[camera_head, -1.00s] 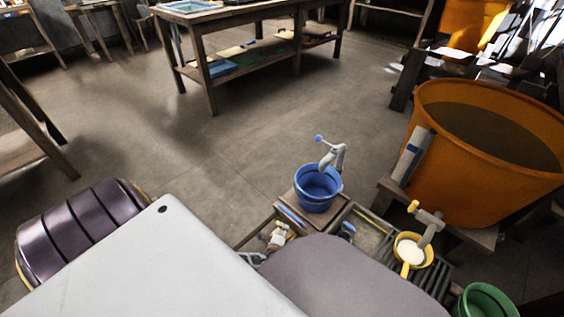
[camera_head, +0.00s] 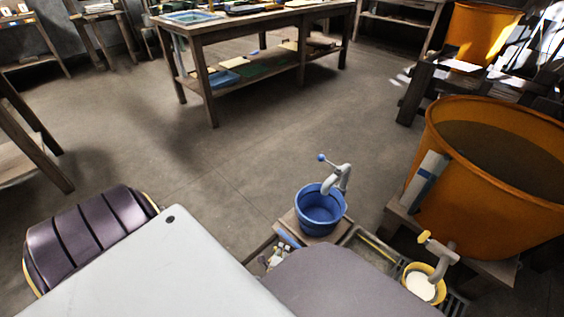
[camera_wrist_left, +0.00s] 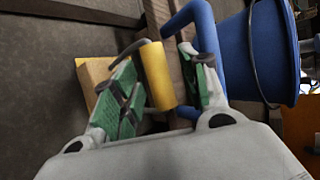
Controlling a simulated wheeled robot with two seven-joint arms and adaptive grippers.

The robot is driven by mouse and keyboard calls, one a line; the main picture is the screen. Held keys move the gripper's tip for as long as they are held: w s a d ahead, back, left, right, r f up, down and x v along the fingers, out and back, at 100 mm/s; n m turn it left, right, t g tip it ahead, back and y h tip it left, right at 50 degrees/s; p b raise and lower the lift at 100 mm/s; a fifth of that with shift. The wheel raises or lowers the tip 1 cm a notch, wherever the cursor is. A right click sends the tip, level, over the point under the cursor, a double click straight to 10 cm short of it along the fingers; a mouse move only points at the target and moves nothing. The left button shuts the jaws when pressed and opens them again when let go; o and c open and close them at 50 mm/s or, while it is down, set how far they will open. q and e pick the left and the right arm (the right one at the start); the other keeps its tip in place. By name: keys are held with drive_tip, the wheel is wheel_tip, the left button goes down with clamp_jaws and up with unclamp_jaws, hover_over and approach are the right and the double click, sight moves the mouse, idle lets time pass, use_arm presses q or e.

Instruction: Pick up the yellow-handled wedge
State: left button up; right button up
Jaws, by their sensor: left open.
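In the left wrist view, a yellow cylindrical handle (camera_wrist_left: 157,76), which looks like the wedge's, shows between the two green-padded fingers of my left gripper (camera_wrist_left: 160,85). The fingers are apart, one on each side of the handle. I cannot tell whether a pad touches it. The rest of the wedge is not clear to see. In the head view, my left gripper (camera_head: 270,258) shows only in small part, low and left of the blue bucket, and the wedge cannot be made out there. My right gripper is in neither view.
A blue bucket (camera_head: 320,212) stands on a low wooden stand, close right of the left gripper. A wooden block (camera_wrist_left: 95,72) lies left of the fingers. Open floor (camera_head: 240,150) lies beyond.

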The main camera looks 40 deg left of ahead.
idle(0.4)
use_arm(q)
drive_tip(key=shift+w, duration=0.1)
clamp_jaws()
